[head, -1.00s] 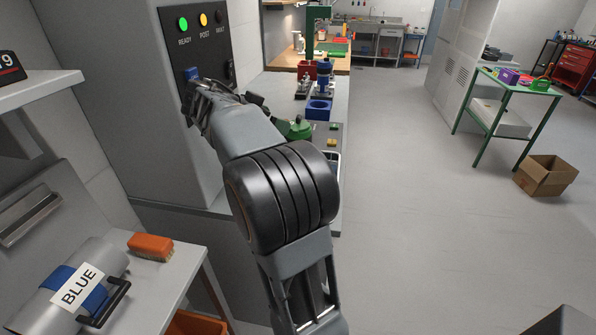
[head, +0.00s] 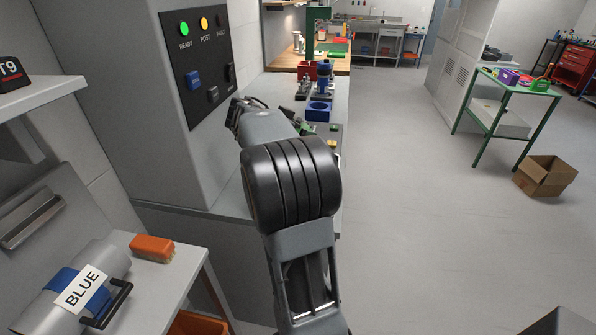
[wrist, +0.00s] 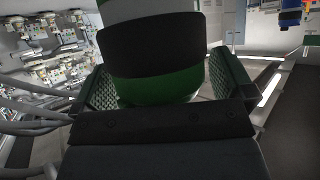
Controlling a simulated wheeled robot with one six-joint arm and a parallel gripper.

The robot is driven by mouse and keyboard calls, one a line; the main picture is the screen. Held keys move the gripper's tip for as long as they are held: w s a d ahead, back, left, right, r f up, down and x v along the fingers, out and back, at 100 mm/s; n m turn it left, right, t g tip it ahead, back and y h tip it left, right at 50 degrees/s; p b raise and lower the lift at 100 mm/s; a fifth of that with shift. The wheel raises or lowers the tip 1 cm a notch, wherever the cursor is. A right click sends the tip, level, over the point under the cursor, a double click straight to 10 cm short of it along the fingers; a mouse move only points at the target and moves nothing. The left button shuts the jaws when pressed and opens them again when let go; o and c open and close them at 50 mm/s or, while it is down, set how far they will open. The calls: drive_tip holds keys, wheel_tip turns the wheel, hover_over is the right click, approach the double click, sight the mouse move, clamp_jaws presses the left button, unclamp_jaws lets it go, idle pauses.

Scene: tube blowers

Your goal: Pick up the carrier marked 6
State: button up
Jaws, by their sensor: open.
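In the wrist view my gripper (wrist: 163,78) is open, with one perforated finger on each side. A rounded green, black and grey object (wrist: 155,52) shows between or just beyond the fingers; I cannot tell whether they touch it. No number 6 can be read on it, so I cannot tell if it is the carrier. In the head view my gripper (head: 238,113) is beside the grey cabinet, below and right of its button panel, partly hidden by my arm. A green item (head: 306,128) shows on the bench behind my arm.
The panel (head: 197,62) has lit green and yellow lamps and a blue button (head: 193,79). A cylinder labelled BLUE (head: 118,262) and an orange brush (head: 152,247) lie on the lower left shelf. A blue holder (head: 319,110) stands on the bench.

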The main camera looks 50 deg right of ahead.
drive_tip(key=c, duration=1.2)
drive_tip(key=shift+r, duration=0.15)
